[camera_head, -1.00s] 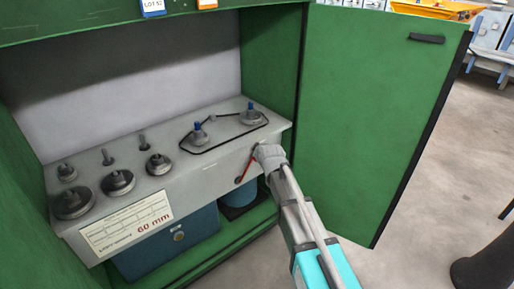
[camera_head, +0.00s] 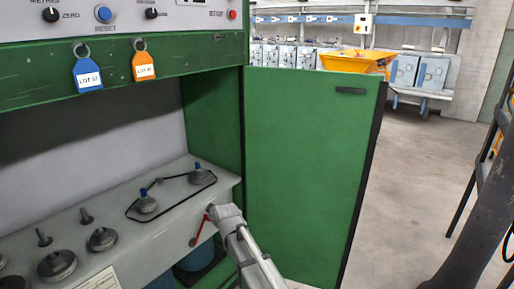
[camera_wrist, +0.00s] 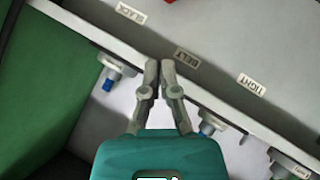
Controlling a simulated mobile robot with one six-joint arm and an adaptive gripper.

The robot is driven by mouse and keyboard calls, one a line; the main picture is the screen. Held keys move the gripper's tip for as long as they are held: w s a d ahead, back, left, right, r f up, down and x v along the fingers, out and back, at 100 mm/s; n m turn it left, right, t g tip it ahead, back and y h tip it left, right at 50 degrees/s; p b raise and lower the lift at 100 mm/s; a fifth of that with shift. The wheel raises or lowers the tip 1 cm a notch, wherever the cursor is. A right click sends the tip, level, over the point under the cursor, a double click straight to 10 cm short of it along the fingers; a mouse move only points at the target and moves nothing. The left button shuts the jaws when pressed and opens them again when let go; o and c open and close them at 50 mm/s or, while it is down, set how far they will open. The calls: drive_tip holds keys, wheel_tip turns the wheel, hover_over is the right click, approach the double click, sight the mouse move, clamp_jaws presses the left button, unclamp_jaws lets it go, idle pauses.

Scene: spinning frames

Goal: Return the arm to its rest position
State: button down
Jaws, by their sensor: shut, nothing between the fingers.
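In the wrist view the two grey fingers of my gripper (camera_wrist: 160,72) are together and empty. Their tips overlap the edge of a pale panel beside its BELT label (camera_wrist: 187,59). I cannot tell whether they touch it. In the head view my arm (camera_head: 238,235) reaches up from the bottom edge to the front of the grey machine shelf (camera_head: 205,205), right of a red lever (camera_head: 199,230). The fingers cannot be made out there. The arm is extended towards the green cabinet (camera_head: 215,115).
The cabinet's open green door (camera_head: 305,160) stands just right of my arm. Grey pulleys (camera_head: 57,265) and a dark belt (camera_head: 165,183) sit on the shelf. Blue (camera_head: 88,75) and orange (camera_head: 145,66) tags hang above. Grey floor (camera_head: 420,170) lies open beyond the door.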

drive_tip(key=s+d+f+m+g+h, duration=0.1)
drive_tip(key=s+d+f+m, duration=0.1)
drive_tip(key=d, duration=0.5)
drive_tip(key=s+d+f+m+g+h, duration=0.1)
drive_tip(key=d+f+m+h, duration=0.1)
drive_tip(key=d, duration=0.5)
drive_tip(key=s+d+f+m+g+h, duration=0.15)
drive_tip(key=s+d+m+g, duration=0.3)
drive_tip(key=s+d, duration=0.7)
drive_tip(key=s+d+f+m+g+h, duration=0.1)
drive_tip(key=s+d+f+m+g, duration=0.2)
drive_tip(key=s+d+m, duration=0.75)
drive_tip(key=w+d+r+n+p, duration=0.1)
drive_tip(key=r+n+p, duration=0.1)
drive_tip(key=r+p, duration=1.3)
drive_tip(key=w+d+r+n+p, duration=0.2)
drive_tip(key=r+p, duration=1.3)
drive_tip(key=shift+d+r+n, duration=0.15)
drive_tip(key=shift+d+n, duration=0.05)
drive_tip(key=shift+n, duration=0.2)
